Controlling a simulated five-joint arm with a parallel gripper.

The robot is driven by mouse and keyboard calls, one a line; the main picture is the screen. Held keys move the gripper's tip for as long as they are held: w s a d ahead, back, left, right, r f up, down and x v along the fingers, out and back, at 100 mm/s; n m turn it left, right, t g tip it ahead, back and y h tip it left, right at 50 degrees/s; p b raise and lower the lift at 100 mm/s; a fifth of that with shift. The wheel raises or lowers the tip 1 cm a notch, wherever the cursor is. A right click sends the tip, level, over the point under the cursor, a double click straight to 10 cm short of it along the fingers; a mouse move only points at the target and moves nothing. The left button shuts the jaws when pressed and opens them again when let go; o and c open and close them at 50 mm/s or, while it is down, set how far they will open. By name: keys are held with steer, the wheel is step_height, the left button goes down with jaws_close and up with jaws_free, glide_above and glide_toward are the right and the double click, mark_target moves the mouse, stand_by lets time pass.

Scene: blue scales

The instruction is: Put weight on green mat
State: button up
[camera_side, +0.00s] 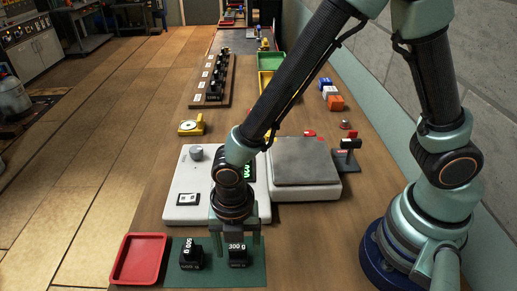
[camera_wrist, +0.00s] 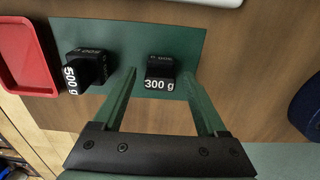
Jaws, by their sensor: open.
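The green mat (camera_side: 215,271) lies at the front of the bench; it also shows in the wrist view (camera_wrist: 130,33). Two black weights stand on it: the 500 g weight (camera_side: 190,257) on the left and the 300 g weight (camera_side: 237,256) on the right. In the wrist view the 500 g weight (camera_wrist: 85,69) is outside my fingers. My gripper (camera_side: 238,236) is open and low over the mat. Its fingers are on either side of the 300 g weight (camera_wrist: 160,72) in the wrist view. I cannot tell whether they touch it.
A red tray (camera_side: 139,259) is left of the mat. Behind the mat stands a white scale with a grey weighing plate (camera_side: 305,161), its display partly hidden by my arm. Further back are a rack of black weights (camera_side: 213,79), a yellow tape measure (camera_side: 191,125) and coloured blocks (camera_side: 331,95).

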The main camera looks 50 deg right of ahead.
mark_target(237, 247)
step_height(237, 247, up, 10)
steer(key=r, duration=0.1)
steer(key=w+d+r+m+t, duration=0.1)
steer(key=d+r+m+t, duration=0.1)
steer(key=d+r+m, duration=0.4)
steer(key=w+d+r+m+t, duration=0.2)
steer(key=d+r+m, duration=0.3)
steer(key=d+m, duration=1.1)
steer(key=m+t, duration=0.1)
steer(key=m, duration=0.4)
steer(key=shift+d+r+t, duration=0.25)
steer(key=shift+r+t, duration=0.05)
steer(key=shift+r, duration=0.1)
